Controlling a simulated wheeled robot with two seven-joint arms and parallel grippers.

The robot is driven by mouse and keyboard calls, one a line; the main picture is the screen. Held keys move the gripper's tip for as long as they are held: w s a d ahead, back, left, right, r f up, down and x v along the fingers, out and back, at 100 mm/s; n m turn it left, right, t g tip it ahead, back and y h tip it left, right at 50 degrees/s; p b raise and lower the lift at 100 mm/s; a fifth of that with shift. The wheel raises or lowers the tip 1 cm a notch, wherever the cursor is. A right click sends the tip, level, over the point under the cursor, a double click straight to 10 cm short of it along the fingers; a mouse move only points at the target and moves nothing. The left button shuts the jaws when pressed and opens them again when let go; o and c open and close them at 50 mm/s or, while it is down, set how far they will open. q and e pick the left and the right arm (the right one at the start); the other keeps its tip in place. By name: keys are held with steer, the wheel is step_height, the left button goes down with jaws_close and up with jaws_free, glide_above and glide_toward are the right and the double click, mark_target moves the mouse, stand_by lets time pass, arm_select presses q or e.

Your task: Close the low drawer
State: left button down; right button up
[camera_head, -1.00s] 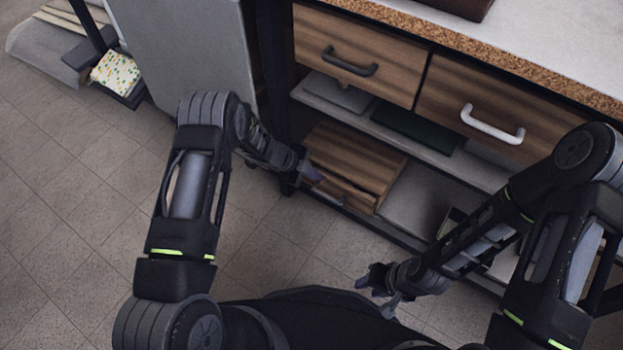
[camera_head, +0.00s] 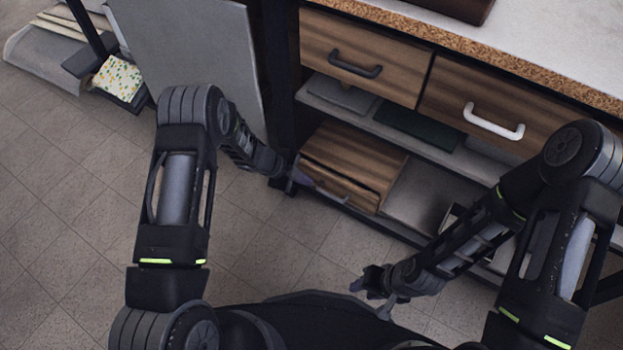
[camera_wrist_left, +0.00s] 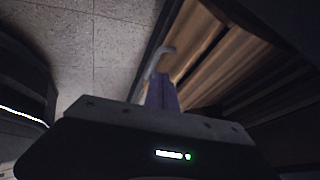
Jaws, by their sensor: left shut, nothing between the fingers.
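The low drawer (camera_head: 343,186) is in a small wooden cabinet (camera_head: 355,150) on the bottom shelf. Its front stands slightly out from the cabinet, with a dark gap along the top. A grey handle, partly hidden in the head view, shows as a curved bar (camera_wrist_left: 158,62) in the left wrist view. My left gripper (camera_head: 301,179) is shut and empty at the drawer's left front end. Its purple fingers (camera_wrist_left: 161,92) overlap the handle's near end; I cannot tell whether they touch. My right gripper (camera_head: 370,287) hangs over the floor, away from the drawer; its jaw opening is unclear.
Two upper drawers, with a black handle (camera_head: 354,64) and a white handle (camera_head: 494,121), are above. A middle shelf (camera_head: 450,162) overhangs the low cabinet. A dark post (camera_head: 279,90) stands close to my left forearm. The floor (camera_head: 255,235) in front is clear.

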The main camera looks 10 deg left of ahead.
arm_select(q)
steer(key=p+v, duration=0.1)
steer(key=v, duration=0.5)
steer(key=shift+s+a+f, duration=0.1)
stand_by(0.3)
steer(key=s+d+f+n+g+y, duration=0.15)
steer(key=s+d+n, duration=0.25)
steer(key=s+n, duration=0.9)
steer(key=s+d+n+g+y, duration=0.15)
steer(key=s+d+n, duration=0.25)
steer(key=s+n, duration=0.9)
step_height(320, 180, up, 22)
steer(key=s+m+p, duration=0.2)
steer(key=m+p, duration=0.1)
steer(key=p, duration=1.9)
steer(key=shift+s+d+h+p, duration=0.2)
steer(key=shift+s+h+p, duration=0.1)
steer(key=shift+s+h, duration=0.1)
